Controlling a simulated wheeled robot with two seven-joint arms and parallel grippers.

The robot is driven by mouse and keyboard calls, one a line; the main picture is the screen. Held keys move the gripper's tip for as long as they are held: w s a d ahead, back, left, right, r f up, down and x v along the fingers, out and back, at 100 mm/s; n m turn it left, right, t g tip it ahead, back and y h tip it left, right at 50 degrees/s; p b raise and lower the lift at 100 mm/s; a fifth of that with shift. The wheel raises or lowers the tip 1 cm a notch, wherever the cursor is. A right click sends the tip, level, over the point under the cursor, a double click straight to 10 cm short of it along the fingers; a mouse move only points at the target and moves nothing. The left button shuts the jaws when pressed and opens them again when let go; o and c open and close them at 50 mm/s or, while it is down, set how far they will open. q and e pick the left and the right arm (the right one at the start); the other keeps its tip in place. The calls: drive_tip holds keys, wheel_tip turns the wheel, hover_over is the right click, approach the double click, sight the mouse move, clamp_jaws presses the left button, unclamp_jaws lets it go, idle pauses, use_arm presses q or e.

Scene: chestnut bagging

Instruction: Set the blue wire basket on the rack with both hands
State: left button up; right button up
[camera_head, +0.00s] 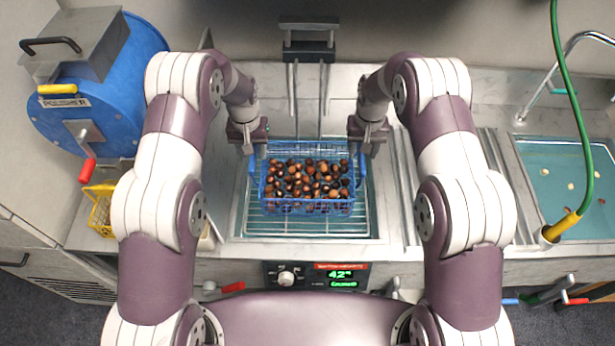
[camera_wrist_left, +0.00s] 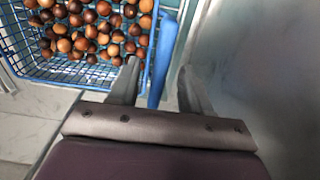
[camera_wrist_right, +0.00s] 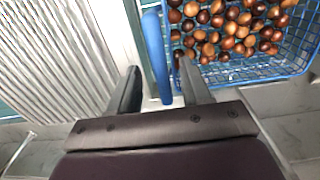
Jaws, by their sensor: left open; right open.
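The blue wire basket (camera_head: 306,207), full of brown chestnuts (camera_head: 305,180), sits on or just over the wire rack (camera_head: 300,226) in the sink bay; contact with the rack cannot be told. My left gripper (camera_head: 253,160) is at the basket's left end, open, with its fingers on either side of the blue handle (camera_wrist_left: 162,60). My right gripper (camera_head: 358,160) is at the right end, open, its fingers on either side of the other blue handle (camera_wrist_right: 156,55). The basket also shows in both wrist views (camera_wrist_left: 60,72) (camera_wrist_right: 262,72).
A blue drum machine (camera_head: 95,110) stands at the left, with a yellow basket (camera_head: 101,212) below it. A water-filled sink (camera_head: 560,180) and a green hose (camera_head: 575,110) are at the right. A control panel reading 42 (camera_head: 316,275) is on the front.

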use_arm(q)
wheel_tip(320, 180, down, 5)
drive_tip(key=shift+r, duration=0.1)
use_arm(e)
wheel_tip(320, 180, down, 5)
drive_tip(key=shift+r, duration=0.1)
use_arm(q)
drive_tip(key=shift+s, duration=0.1)
use_arm(e)
drive_tip(key=shift+s, duration=0.1)
use_arm(q)
clamp_jaws()
use_arm(e)
clamp_jaws()
drive_tip(key=shift+r, duration=0.1)
idle(0.7)
